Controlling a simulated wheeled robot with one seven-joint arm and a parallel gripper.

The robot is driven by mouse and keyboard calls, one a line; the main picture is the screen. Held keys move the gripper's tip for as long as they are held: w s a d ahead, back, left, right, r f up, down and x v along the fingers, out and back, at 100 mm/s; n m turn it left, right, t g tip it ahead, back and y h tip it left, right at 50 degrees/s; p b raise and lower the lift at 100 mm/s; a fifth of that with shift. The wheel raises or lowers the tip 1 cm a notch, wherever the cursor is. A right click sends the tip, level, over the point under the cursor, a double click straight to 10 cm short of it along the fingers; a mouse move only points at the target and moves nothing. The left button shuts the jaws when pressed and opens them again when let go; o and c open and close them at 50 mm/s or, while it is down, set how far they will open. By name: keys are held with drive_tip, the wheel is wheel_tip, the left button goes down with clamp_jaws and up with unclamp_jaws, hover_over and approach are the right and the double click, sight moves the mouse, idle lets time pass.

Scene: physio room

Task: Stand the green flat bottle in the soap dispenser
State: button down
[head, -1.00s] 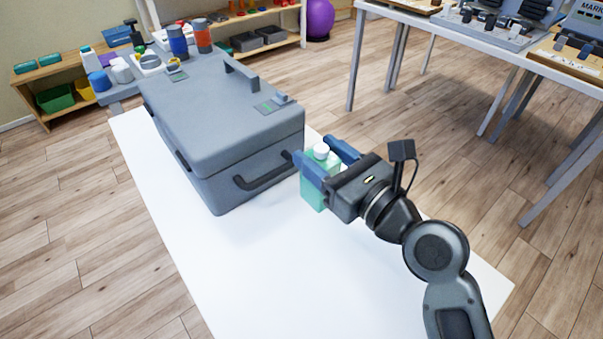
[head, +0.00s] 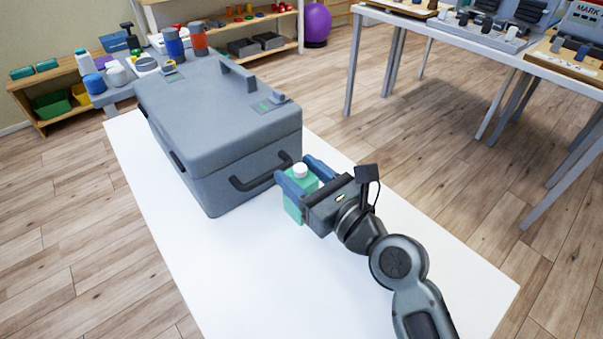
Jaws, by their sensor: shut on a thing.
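The green flat bottle (head: 295,209) with a white cap is upright between the blue fingers of my gripper (head: 299,176). My gripper is shut on it from the right, and the fingers hide part of its sides. The bottle is over the white table, just in front of the grey case's right end. Whether its base touches the table I cannot tell. I cannot make out a soap dispenser for certain in this view.
A large closed grey case (head: 222,130) with handles fills the far part of the white table (head: 250,275). The near tabletop is clear. Bottles and tubs crowd a grey surface (head: 125,92) behind the case. Another table (head: 470,45) stands at the right.

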drive_tip(key=shift+c, duration=1.9)
unclamp_jaws()
drive_tip(key=shift+f, duration=0.1)
